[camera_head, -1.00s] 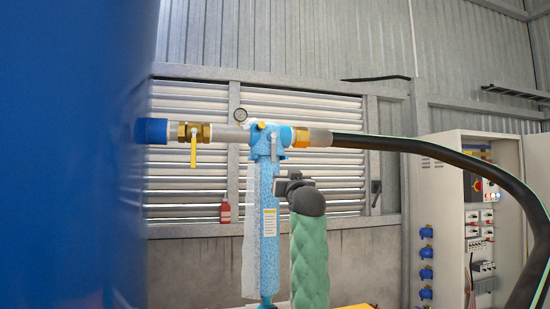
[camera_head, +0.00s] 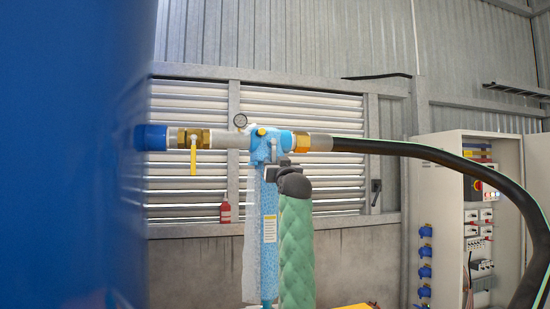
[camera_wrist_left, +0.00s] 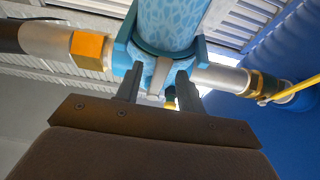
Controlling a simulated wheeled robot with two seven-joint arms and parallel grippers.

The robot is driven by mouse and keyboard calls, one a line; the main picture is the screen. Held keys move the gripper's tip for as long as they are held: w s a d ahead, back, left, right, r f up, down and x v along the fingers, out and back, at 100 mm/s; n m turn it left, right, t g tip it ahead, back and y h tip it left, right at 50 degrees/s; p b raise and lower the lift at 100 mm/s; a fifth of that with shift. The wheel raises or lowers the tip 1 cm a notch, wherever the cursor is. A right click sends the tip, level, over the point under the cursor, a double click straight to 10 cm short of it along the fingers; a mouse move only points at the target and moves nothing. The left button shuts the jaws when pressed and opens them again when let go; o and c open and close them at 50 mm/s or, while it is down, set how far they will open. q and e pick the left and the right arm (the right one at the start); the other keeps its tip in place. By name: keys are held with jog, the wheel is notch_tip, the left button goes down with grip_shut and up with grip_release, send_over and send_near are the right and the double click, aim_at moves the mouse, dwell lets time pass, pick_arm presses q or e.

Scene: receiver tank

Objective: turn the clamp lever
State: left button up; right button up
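The blue filter body (camera_head: 268,230) hangs upright below a blue head (camera_head: 262,147) in the pipe line. A small pale grey lever (camera_head: 274,150), which looks like the clamp lever, points down at the front of the head. My left gripper (camera_head: 272,166) is just below the lever, on its green-sleeved arm. In the left wrist view the two dark fingers (camera_wrist_left: 158,88) stand apart, with the grey lever (camera_wrist_left: 156,78) between their tips. I see gaps on both sides, so the gripper is open and not clamped on it. My right gripper is not in view.
A thick black hose (camera_head: 430,153) leaves to the right. A large blue tank (camera_head: 70,150) fills the left side. An electrical cabinet (camera_head: 450,200) stands at right.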

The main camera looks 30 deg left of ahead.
pick_arm(q)
jog(key=shift+w+a+r, duration=0.15)
jog(key=shift+w+a, duration=0.05)
jog(key=shift+a, duration=0.05)
grip_shut()
